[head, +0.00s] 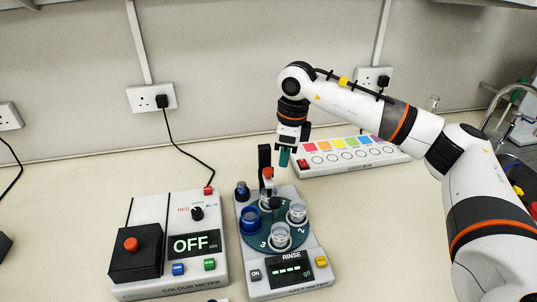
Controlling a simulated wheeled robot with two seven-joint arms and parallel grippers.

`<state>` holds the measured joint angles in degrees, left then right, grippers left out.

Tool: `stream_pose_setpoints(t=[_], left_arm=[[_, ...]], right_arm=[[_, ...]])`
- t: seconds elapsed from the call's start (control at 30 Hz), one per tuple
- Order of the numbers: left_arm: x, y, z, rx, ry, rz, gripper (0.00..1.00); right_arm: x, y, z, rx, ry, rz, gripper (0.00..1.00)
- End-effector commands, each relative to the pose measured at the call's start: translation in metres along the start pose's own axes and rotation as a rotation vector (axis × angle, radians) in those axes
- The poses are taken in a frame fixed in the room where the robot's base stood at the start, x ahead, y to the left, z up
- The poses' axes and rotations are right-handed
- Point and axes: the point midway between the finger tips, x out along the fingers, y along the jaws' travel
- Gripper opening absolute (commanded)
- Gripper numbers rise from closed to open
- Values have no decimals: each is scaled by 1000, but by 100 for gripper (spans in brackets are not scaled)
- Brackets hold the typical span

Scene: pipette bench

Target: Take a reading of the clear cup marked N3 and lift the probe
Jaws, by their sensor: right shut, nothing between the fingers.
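The salt meter (285,284) stands mid-bench, with a dark turntable (262,233) carrying clear cups and a dark blue one (250,219). The clear cups are at the front (280,238), right (297,211) and back (268,197). Numerals 3 and 2 show on the turntable; I cannot read an N3 mark on any cup. The probe (267,183), red-topped, hangs from a black post (264,158) above the back cup; I cannot tell whether its tip is inside. The display reads RINSE. My right gripper (284,162) is shut and empty, just right of the post. My left gripper is out of view.
The colour meter (150,290), reading OFF, stands left of the salt meter. A white strip with coloured squares (400,157) lies behind, to the right. Bare bench lies right of the salt meter.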

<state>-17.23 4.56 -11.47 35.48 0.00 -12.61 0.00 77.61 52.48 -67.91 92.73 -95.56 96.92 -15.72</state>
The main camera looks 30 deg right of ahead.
Motion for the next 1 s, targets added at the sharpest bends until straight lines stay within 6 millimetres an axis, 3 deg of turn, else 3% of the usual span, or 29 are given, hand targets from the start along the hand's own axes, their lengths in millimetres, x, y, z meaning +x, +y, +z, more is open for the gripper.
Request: stream_pose_setpoints(t=[0.23,0.37,0.8,1.0], left_arm=[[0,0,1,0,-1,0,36],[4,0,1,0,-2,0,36],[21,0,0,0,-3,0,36],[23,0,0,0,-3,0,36]], right_arm=[[0,0,-1,-2,0,-1,0],[-10,0,-1,-1,2,0,0],[-97,0,0,-2,4,1,0],[-117,0,0,-1,2,-1,0]])
